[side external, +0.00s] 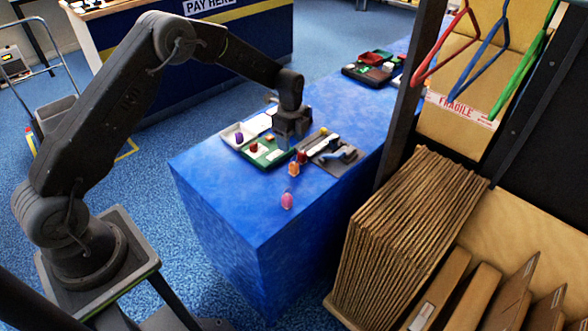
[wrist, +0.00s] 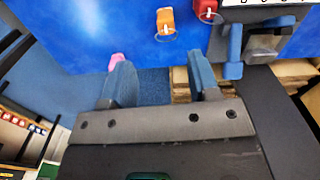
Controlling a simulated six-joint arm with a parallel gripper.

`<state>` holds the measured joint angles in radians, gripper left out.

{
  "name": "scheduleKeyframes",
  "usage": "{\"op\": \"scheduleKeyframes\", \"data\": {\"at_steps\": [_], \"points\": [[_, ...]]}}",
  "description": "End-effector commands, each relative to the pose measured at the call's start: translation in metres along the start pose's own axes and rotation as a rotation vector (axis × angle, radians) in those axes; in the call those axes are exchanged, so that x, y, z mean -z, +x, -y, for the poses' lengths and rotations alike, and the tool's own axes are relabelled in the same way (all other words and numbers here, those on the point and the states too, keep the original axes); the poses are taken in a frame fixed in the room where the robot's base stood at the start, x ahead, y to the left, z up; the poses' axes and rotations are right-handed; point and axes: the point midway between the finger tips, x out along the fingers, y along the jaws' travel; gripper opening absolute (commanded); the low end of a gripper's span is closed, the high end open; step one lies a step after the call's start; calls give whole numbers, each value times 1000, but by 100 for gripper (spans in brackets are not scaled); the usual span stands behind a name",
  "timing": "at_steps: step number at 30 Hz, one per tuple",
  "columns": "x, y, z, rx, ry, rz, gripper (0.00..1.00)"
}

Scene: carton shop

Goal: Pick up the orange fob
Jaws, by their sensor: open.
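The orange fob (side external: 294,169) lies on the blue table top, in front of the trays. In the wrist view the orange fob (wrist: 165,21) is near the top, with a thin ring beside it. My gripper (side external: 288,143) is over the table near the trays, behind the orange fob. In the wrist view my gripper (wrist: 160,78) has its fingers apart with nothing between them, and the fob is beyond the fingertips.
A red fob (wrist: 206,9) lies close beside the orange one. A pink fob (side external: 287,201) lies nearer the table's front edge. A green tray (side external: 277,159), a white tray (side external: 229,137) and a blue-handled tool (side external: 343,156) are nearby. Cardboard sheets (side external: 395,240) stand at the right.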

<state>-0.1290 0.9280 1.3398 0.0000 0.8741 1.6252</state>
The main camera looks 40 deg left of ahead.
Motion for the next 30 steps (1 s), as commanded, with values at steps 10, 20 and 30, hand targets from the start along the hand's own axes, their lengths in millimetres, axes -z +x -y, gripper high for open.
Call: {"op": "scheduleKeyframes", "data": {"at_steps": [10, 20, 30], "points": [[1, 60, 0, -1, -2, 0, 55], [4, 91, 6, -2, -1, 0, 55], [4, 118, 8, 2, -3, 1, 55]]}}
